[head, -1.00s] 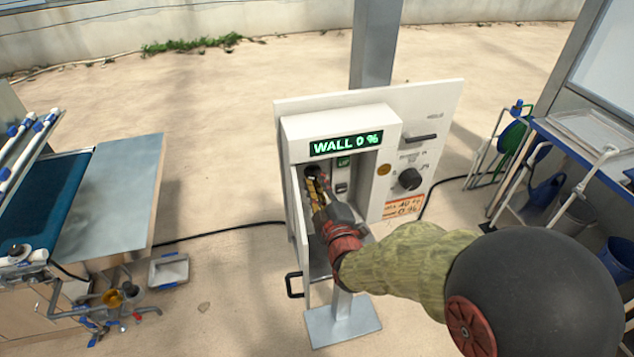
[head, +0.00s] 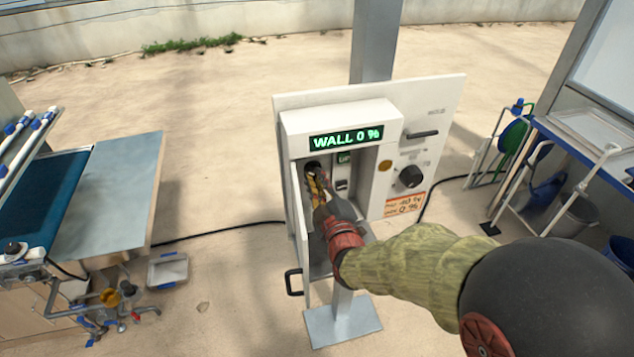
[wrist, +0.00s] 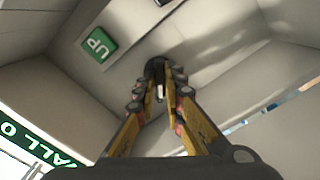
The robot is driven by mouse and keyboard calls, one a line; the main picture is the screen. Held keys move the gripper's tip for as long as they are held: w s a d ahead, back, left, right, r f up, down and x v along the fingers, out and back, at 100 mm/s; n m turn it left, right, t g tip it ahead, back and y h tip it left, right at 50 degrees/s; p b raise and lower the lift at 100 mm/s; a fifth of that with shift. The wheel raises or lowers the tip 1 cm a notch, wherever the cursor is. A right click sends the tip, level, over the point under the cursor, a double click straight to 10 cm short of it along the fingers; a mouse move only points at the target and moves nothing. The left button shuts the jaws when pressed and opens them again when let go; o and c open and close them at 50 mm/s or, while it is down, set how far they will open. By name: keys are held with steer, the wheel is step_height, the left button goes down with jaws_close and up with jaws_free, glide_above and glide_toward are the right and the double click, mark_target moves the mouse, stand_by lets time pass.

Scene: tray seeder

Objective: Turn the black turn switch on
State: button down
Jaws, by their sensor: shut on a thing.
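The black turn switch (head: 313,168) sits on the back wall inside the open white box, at its upper left under the display. In the wrist view the dark switch (wrist: 154,67) shows between and behind my fingertips, so its exact angle is hard to read. My gripper (head: 316,181) reaches into the box with its yellow fingers; in the wrist view its fingertips (wrist: 160,85) are close together, shut on the switch. The display (head: 346,138) reads "WALL 0 %".
A green "UP" label (wrist: 99,46) is inside the box. A black knob (head: 411,177) and a dark handle (head: 422,135) are on the panel to the right. The open door (head: 300,215) stands at the box's left. A steel table (head: 105,195) is further left.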

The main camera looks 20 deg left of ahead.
steer(key=m+b, duration=1)
steer(key=shift+f, duration=0.15)
steer(key=shift+m+b, duration=0.3)
steer(key=shift+b, duration=0.1)
steer(key=c, duration=1.9)
jaws_free()
steer(key=v, duration=1.2)
